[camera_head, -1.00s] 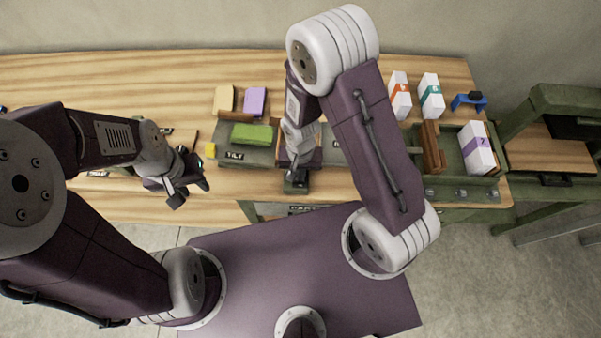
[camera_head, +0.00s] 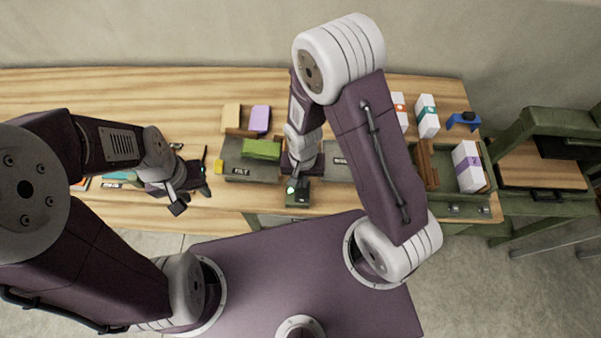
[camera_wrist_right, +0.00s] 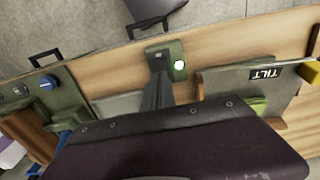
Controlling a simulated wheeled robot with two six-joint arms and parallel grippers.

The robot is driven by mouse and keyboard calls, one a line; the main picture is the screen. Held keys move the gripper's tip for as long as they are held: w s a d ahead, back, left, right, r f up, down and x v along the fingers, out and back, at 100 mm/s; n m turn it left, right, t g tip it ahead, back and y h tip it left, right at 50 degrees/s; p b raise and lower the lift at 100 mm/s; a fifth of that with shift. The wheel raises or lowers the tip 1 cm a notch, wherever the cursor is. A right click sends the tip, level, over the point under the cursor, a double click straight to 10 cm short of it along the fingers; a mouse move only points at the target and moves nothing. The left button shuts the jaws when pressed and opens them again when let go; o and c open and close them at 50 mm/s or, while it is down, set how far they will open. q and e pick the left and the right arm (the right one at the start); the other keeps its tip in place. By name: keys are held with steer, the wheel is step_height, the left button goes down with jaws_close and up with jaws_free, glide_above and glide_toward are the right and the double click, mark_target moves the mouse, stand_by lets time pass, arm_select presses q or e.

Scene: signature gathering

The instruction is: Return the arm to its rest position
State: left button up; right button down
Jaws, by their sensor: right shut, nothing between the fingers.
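My right arm reaches up and folds back down over the middle of the table. Its gripper (camera_head: 301,168) is shut and empty, just behind a small dark green box with a lit green lamp (camera_head: 298,194). In the right wrist view the shut fingers (camera_wrist_right: 158,92) point at that box (camera_wrist_right: 165,50), with a visible gap hard to judge. My left gripper (camera_head: 188,194) hangs over the left part of the table, with its fingers apart and nothing seen between them. My own dark purple hand hides the lower part of the wrist view.
A tray marked TILT (camera_head: 248,172) holds a green block (camera_head: 261,149). Tan (camera_head: 231,116) and lilac (camera_head: 260,119) blocks stand behind it. White boxes, one with a purple band (camera_head: 468,166), stand right of my right arm. A green bench (camera_head: 545,125) adjoins the table's right end.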

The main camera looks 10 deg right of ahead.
steer(key=shift+f, duration=0.15)
steer(key=w+b, duration=0.1)
steer(key=w+d+f+b, duration=0.1)
steer(key=b, duration=0.1)
steer(key=w+m+t+b, duration=0.1)
steer(key=b, duration=0.1)
steer(key=shift+w+d+f, duration=0.15)
steer(key=shift+d+f, duration=0.1)
steer(key=shift+d, duration=0.05)
steer(key=s+d+r+n+b, duration=0.2)
steer(key=s+d+n+b, duration=0.2)
steer(key=s+d+b, duration=0.2)
steer(key=shift+s+d+b, duration=0.35)
steer(key=shift+d+b, duration=0.2)
steer(key=shift+b, duration=0.3)
